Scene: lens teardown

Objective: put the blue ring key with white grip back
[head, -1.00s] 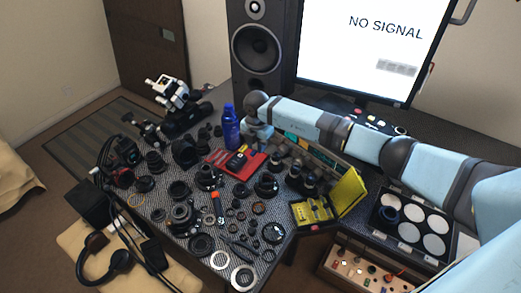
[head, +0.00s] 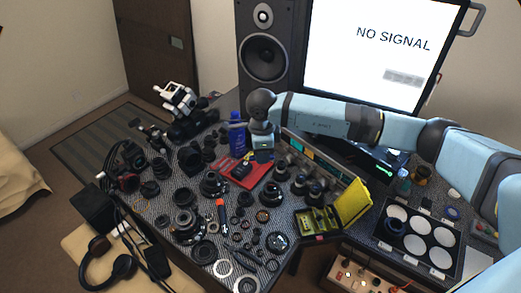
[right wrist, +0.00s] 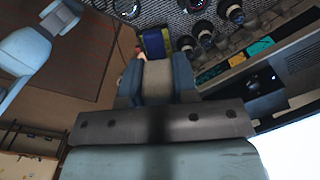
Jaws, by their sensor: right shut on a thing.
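My right gripper (head: 262,153) points down over the back of the red mat (head: 224,166), beside the blue bottle (head: 236,141). In the right wrist view my right gripper (right wrist: 157,65) is shut on a pale piece (right wrist: 157,80) between its blue fingers. I take this to be the white grip of the blue ring key; its ring cannot be made out. A blue and yellow patch shows just past the fingertips. In that view a light blue arm at the upper left seems to be my left one; its jaw state is unclear.
An open yellow case (head: 351,203) stands at the table's right front. A black tray with pale discs (head: 418,223) lies farther right. Several lens parts crowd the table's middle and left. A speaker (head: 264,50) and a monitor (head: 380,45) stand behind.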

